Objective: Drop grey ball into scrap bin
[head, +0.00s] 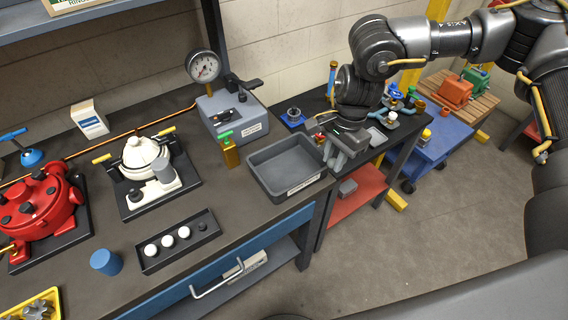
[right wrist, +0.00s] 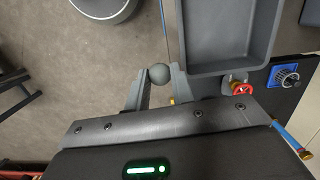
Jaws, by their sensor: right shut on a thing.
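My right gripper (head: 340,160) is off the right end of the workbench, beside a grey open bin. In the right wrist view its two fingers (right wrist: 159,82) are shut on the grey ball (right wrist: 159,72), which sits between the fingertips. The ball cannot be made out in the head view. The grey bin (head: 262,178) looks empty and has a white label too small to read. It also shows in the right wrist view (right wrist: 183,45), just right of the ball. The ball is outside its wall. My left gripper is not in view.
A black tray (head: 150,262) with several white balls lies at the bench front. A green-topped brass bottle (head: 230,154) and a gauge unit (head: 232,122) stand near the bin. Floor (head: 380,255) is clear at right.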

